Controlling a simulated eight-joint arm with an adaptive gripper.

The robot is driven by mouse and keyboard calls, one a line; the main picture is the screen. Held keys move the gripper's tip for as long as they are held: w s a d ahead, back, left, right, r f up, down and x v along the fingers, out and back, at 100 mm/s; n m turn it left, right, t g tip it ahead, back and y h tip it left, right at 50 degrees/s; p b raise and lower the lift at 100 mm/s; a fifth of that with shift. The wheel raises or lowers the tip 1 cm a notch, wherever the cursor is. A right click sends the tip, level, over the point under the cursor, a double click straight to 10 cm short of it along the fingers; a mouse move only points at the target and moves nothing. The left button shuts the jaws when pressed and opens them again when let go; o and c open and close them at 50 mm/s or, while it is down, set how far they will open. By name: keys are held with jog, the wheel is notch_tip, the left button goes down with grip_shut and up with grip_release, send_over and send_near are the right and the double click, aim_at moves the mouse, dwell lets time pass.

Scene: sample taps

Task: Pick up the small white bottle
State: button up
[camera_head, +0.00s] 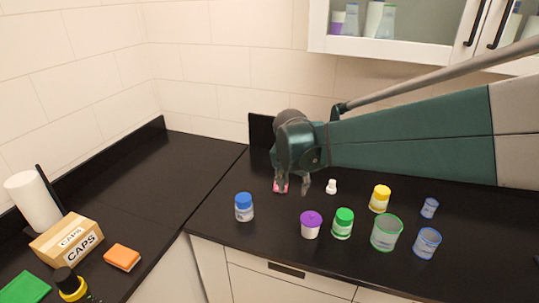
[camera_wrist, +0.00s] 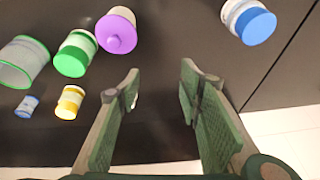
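The small white bottle (camera_head: 331,187) stands upright on the black counter (camera_head: 390,275), just right of my gripper (camera_head: 293,189) in the head view. My gripper hangs fingers-down above the counter. In the wrist view my gripper (camera_wrist: 161,72) is open, with only bare black counter between its fingers. A small white sliver beside the left finger there may be the bottle, mostly hidden by that finger. A pink thing (camera_head: 280,188) shows by the left fingertip in the head view, partly covered.
Blue-capped (camera_head: 244,207), purple-capped (camera_head: 311,224), green-capped (camera_head: 342,223) and yellow-capped (camera_head: 380,199) containers stand nearby. Clear cups (camera_head: 386,232) are at the right. A caps box (camera_head: 66,238) and orange sponge (camera_head: 122,257) lie left. The left counter's back is free.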

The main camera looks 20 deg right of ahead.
jog(key=w+d+f+m+g+h+p, duration=0.1)
jog(key=w+d+m+p, duration=0.2)
jog(key=d, duration=0.3)
jog(key=w+d+f+m+g+p, duration=0.1)
jog(key=w+d+m+p, duration=0.1)
jog(key=w+d, duration=0.25)
jog(key=m+g+p, duration=0.2)
jog(key=m+p, duration=0.3)
send_over(332, 182)
jog(key=a, duration=0.2)
notch_tip(332, 182, down, 5)
jog(key=shift+w+f+h, duration=0.2)
jog(key=shift+w+h, duration=0.1)
jog(key=shift+w, duration=0.05)
jog(key=shift+x, duration=1.25)
jog(key=shift+f, duration=0.1)
jog(key=shift+x, duration=2.5)
jog(key=shift+a+f, duration=0.1)
jog(key=shift+a, duration=0.05)
jog(key=c, duration=0.8)
